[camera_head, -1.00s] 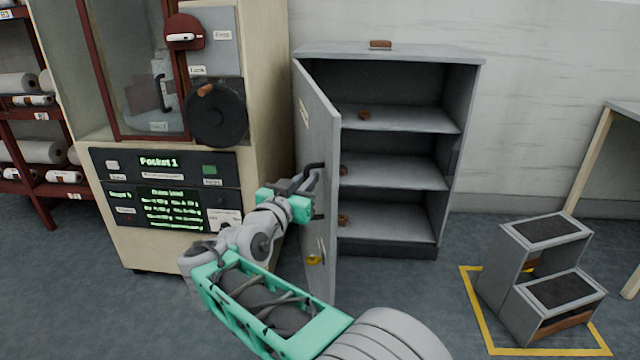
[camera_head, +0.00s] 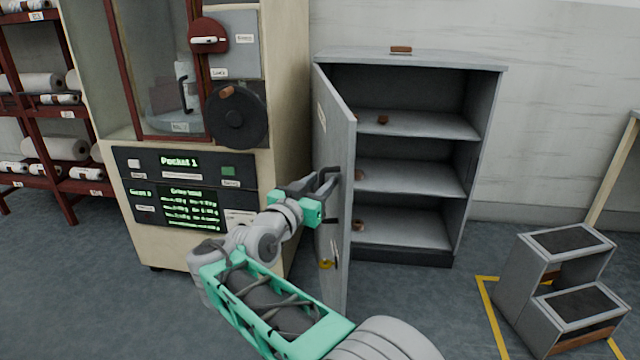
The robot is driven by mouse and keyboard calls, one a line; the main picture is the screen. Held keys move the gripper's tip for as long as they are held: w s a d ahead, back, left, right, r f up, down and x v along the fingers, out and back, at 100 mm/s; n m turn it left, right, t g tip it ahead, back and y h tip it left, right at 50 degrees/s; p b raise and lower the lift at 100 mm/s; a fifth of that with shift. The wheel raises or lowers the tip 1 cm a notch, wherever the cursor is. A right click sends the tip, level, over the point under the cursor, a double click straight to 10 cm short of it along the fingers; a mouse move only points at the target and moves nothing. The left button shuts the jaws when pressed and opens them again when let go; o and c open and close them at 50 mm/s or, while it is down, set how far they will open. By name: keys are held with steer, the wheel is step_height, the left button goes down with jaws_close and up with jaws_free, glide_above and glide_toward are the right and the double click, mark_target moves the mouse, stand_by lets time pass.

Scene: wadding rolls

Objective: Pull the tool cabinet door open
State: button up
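The grey tool cabinet (camera_head: 410,55) stands against the wall with its door (camera_head: 335,130) swung wide open toward me, showing the door nearly edge-on. The shelves inside are in plain view. My gripper (camera_head: 322,184) is at the outer face of the door, at its dark handle (camera_head: 329,176). The fingers overlap the handle in the picture, and I cannot tell whether they are closed on it. A yellow piece (camera_head: 326,264) sits low on the door.
A beige machine (camera_head: 285,90) with a lit panel stands close left of the door. A grey step stool (camera_head: 565,290) stands at right on a yellow floor outline. Small brown items lie on the cabinet shelves (camera_head: 410,175). Floor between cabinet and stool is clear.

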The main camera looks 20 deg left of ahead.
steer(key=s+a+p, duration=0.1)
steer(key=s, duration=0.6)
steer(key=shift+s+a+p, duration=0.3)
steer(key=shift+s+p, duration=0.05)
steer(key=shift+p, duration=0.05)
steer(key=shift+c, duration=0.4)
